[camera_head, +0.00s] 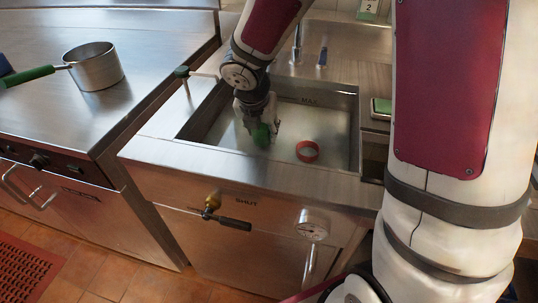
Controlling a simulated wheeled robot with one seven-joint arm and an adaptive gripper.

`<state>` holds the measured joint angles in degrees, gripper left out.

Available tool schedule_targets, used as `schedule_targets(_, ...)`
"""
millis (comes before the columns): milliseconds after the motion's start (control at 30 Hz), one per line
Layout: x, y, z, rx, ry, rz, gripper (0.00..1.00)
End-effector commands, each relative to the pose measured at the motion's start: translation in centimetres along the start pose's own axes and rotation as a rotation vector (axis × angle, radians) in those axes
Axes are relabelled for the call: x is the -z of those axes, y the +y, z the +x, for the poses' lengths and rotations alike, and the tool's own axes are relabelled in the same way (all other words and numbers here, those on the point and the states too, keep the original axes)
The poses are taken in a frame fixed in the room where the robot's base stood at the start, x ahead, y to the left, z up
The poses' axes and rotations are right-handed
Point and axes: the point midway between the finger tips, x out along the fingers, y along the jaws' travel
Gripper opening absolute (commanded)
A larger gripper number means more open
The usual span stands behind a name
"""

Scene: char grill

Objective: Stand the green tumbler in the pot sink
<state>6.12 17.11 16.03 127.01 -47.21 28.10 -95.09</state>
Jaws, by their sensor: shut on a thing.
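The green tumbler (261,135) is at the tip of my gripper (258,122), inside the outline of the pot sink (165,150). My gripper points down and is shut on the tumbler; its fingers are small and partly covered by the wrist. The tumbler looks tilted, and I cannot tell whether it touches the sink floor. A red ring-shaped thing (307,151) sits in the sink to the right of the tumbler.
A metal pot with a green handle (94,66) stands on the steel counter at left. A faucet (297,45) rises behind the sink. A brass valve with a dark lever (212,204) and a gauge (312,225) are on the front. Sink floor around the ring looks clear.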

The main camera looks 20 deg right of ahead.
Motion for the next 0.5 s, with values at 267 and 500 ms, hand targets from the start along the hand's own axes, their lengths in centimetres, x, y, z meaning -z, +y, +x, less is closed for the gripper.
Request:
schedule_targets(267,1.3,0.0,3.1,0.002,0.002,0.001,0.12)
schedule_targets(500,2.5,0.1,6.3,0.003,0.002,0.001,0.12)
